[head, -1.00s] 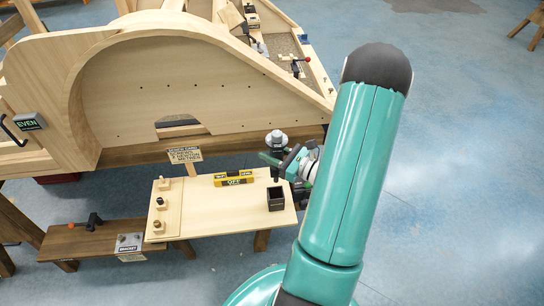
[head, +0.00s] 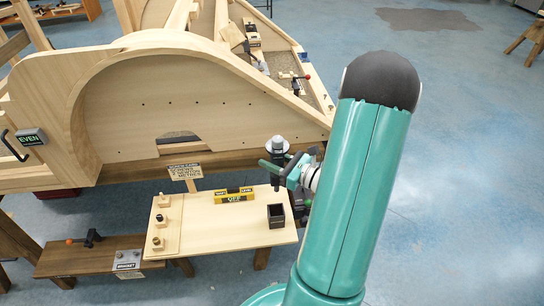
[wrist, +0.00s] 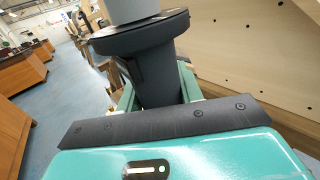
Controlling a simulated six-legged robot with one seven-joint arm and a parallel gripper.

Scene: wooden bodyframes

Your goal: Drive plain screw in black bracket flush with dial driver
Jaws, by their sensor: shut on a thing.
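My gripper (head: 274,165) is shut around the dial driver (head: 277,148), a dark upright cylinder with a wide collar and grey top. In the wrist view the driver (wrist: 155,65) stands between the fingers, its lower end hidden by the gripper body. In the head view it hangs above the back right of the small workbench (head: 225,225). Three small wooden blocks with knobs or screw heads, including a dark-topped one (head: 158,219), sit on the bench's left strip. I cannot tell which thing is the black bracket or which screw is plain.
The large wooden frame (head: 200,95) rises behind. A lower bench (head: 75,255) holds an orange-tipped clamp (head: 90,238).

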